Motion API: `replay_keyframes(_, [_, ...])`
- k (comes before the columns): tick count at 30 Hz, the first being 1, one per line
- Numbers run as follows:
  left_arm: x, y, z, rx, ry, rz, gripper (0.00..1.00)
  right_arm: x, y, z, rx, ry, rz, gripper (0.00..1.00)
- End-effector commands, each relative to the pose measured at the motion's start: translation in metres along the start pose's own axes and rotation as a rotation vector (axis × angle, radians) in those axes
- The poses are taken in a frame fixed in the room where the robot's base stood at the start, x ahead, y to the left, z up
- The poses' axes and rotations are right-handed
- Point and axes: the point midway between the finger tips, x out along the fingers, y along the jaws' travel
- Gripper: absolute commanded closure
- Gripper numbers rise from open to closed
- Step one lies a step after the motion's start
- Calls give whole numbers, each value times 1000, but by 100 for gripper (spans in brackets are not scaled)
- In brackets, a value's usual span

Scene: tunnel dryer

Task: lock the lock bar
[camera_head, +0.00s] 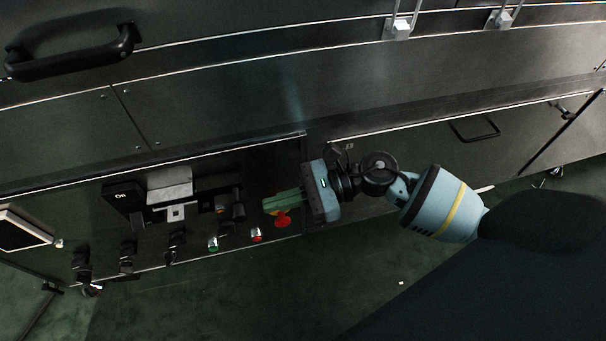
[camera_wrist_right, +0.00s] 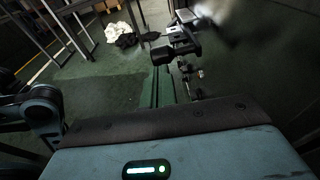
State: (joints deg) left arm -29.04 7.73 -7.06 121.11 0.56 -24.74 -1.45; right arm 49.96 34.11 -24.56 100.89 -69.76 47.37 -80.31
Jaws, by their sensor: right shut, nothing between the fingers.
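A black switch unit (camera_head: 122,195) marked "On" sits on the dark control panel in the head view. A pale grey metal piece (camera_head: 170,186), which looks like the lock bar, lies across its middle. I cannot tell if it is locked. My right gripper (camera_head: 268,205) is to the right of the switch unit, apart from it, with its green fingers shut and empty. In the right wrist view, the shut fingers (camera_wrist_right: 160,72) point toward the black switch unit (camera_wrist_right: 176,50). My left gripper is not in view.
The panel carries a green button (camera_head: 213,243), a red button (camera_head: 256,235) and several black knobs (camera_head: 127,258) along its lower edge. A large black handle (camera_head: 75,55) stands out at upper left. The green floor (camera_head: 230,300) in front is mostly clear.

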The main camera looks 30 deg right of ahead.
Motion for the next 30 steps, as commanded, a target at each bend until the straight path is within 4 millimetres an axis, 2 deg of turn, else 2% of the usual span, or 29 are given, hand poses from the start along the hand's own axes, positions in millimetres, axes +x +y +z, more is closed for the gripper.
replay_keyframes(3, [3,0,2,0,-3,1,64,16,0,0,0,-2,0,100])
replay_keyframes(7, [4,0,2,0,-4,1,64,26,0,0,-1,-1,0,100])
replay_keyframes(22, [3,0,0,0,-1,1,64,35,0,1,0,0,0,100])
replay_keyframes(30, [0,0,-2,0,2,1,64,86,2,10,0,-3,1,100])
